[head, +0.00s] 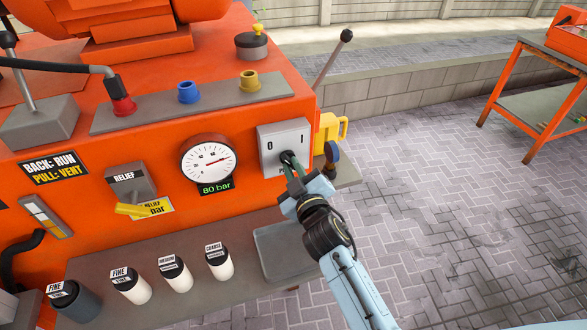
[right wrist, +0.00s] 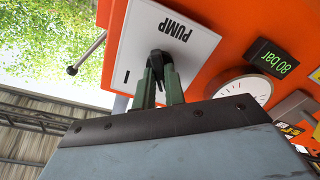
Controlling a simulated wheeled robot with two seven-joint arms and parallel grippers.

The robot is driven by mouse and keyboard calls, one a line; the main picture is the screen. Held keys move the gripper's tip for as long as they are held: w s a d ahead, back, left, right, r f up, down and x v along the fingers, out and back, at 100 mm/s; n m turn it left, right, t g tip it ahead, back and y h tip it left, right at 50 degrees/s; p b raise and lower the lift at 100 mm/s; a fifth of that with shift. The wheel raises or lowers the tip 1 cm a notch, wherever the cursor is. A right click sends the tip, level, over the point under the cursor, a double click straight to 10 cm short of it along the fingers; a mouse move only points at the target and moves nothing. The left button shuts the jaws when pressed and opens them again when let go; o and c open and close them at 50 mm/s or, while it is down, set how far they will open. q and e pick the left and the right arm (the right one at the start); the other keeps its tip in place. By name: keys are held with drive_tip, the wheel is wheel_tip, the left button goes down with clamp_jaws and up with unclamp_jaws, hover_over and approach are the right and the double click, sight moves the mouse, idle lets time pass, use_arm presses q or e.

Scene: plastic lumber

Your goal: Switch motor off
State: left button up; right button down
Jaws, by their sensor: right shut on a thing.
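The pump switch box (head: 270,140) is a light grey panel on the orange machine's front, right of the gauge. A "0" shows at its upper left, and part of a label shows at its bottom. In the right wrist view the box (right wrist: 140,40) reads "PUMP" and has a "1" mark near its edge. My right gripper (head: 291,163) is at the box face, its green fingers shut on the dark switch knob (right wrist: 158,62). The fingers mostly hide the knob, so I cannot tell its setting. My left gripper is not in view.
The pressure gauge (head: 208,160) and its display (head: 217,187) read about 80 bar. The relief lever (head: 140,210) is to the left. Several labelled bottles and an empty grey tray (head: 262,262) are on the shelf below. A yellow jug (head: 328,135) stands right of the box.

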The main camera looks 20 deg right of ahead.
drive_tip(key=c, duration=1.5)
unclamp_jaws()
drive_tip(key=shift+o, duration=0.2)
drive_tip(key=shift+s, duration=0.1)
drive_tip(key=s, duration=1.3)
drive_tip(key=shift+d+b, duration=0.25)
drive_tip(key=shift+b, duration=0.2)
drive_tip(key=shift+s, duration=0.1)
